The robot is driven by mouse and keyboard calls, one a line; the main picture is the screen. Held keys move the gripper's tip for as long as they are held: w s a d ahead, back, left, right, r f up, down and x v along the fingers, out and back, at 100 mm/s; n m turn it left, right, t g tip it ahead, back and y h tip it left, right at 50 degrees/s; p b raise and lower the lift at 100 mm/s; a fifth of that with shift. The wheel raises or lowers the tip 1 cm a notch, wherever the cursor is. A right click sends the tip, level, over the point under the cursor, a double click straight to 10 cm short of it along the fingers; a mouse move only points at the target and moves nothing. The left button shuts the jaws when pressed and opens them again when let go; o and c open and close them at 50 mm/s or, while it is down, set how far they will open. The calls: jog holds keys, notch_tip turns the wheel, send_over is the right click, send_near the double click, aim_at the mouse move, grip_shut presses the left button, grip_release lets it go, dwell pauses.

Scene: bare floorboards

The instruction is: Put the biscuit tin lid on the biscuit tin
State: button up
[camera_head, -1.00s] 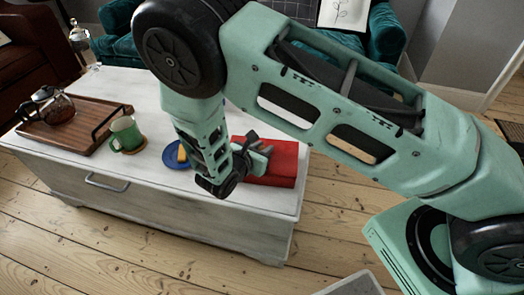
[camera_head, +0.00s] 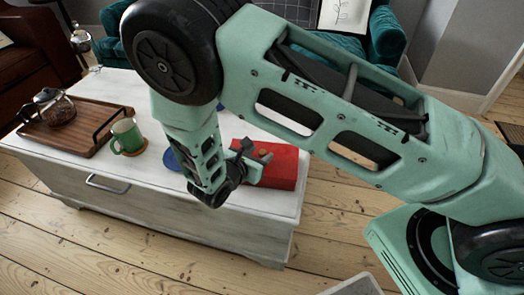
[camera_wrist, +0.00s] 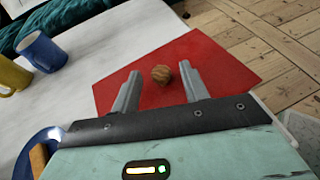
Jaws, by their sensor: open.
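A red flat rectangular thing (camera_head: 283,165) lies near the right end of the white chest top; it looks like the biscuit tin lid. In the wrist view the red surface (camera_wrist: 190,50) carries a round brown knob (camera_wrist: 161,74). I cannot tell whether a tin is under it, and no separate tin is clear to me. My gripper (camera_head: 258,156) is over the red thing. In the wrist view my gripper (camera_wrist: 160,84) is open, with one finger on each side of the knob and nothing clasped.
A blue plate (camera_head: 171,159) is partly hidden behind my arm. A green mug (camera_head: 126,134) and a wooden tray (camera_head: 70,139) with a glass pot (camera_head: 53,108) stand left. The wrist view shows a blue mug (camera_wrist: 42,52) and a yellow mug (camera_wrist: 11,76). A pale container edge (camera_head: 352,285) shows below.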

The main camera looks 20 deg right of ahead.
jog(key=p+v, duration=0.1)
jog(key=v, duration=0.8)
jog(key=s+d+r+m+g+y, duration=0.2)
jog(key=s+r+m+g+y, duration=0.6)
jog(key=s+r+m, duration=0.9)
jog(key=s+r+y, duration=0.2)
jog(key=s+y, duration=0.1)
jog(key=shift+s+r+m, duration=0.2)
jog(key=shift+r+m, duration=0.1)
jog(key=shift+m, duration=0.1)
jog(key=shift+d, duration=0.2)
notch_tip(320, 180, up, 22)
jog(key=p, duration=2.1)
jog(key=shift+f, duration=0.25)
